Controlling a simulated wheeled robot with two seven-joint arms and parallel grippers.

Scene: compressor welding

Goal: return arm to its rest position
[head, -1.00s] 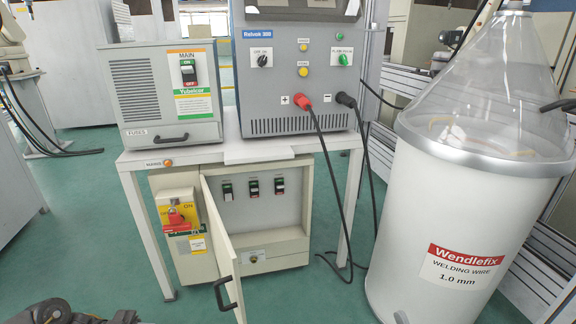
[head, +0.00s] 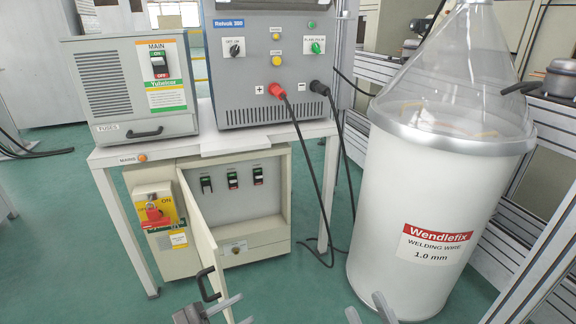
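My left gripper (head: 245,308) is at the bottom edge, in front of the small cabinet's open door (head: 201,240). Its two grey fingers are apart with nothing seen between them. My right gripper (head: 363,302) is at the bottom edge, in front of the lower part of the white wire drum (head: 395,230). Its two fingertips are apart and it looks empty. Most of both arms is out of the picture, so their full pose is hidden.
A white table (head: 250,139) carries the MAIN switch box (head: 110,90) and the blue-grey welding unit (head: 245,68). The cabinet (head: 265,222) stands beneath it. Black cables (head: 312,180) hang between table and drum.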

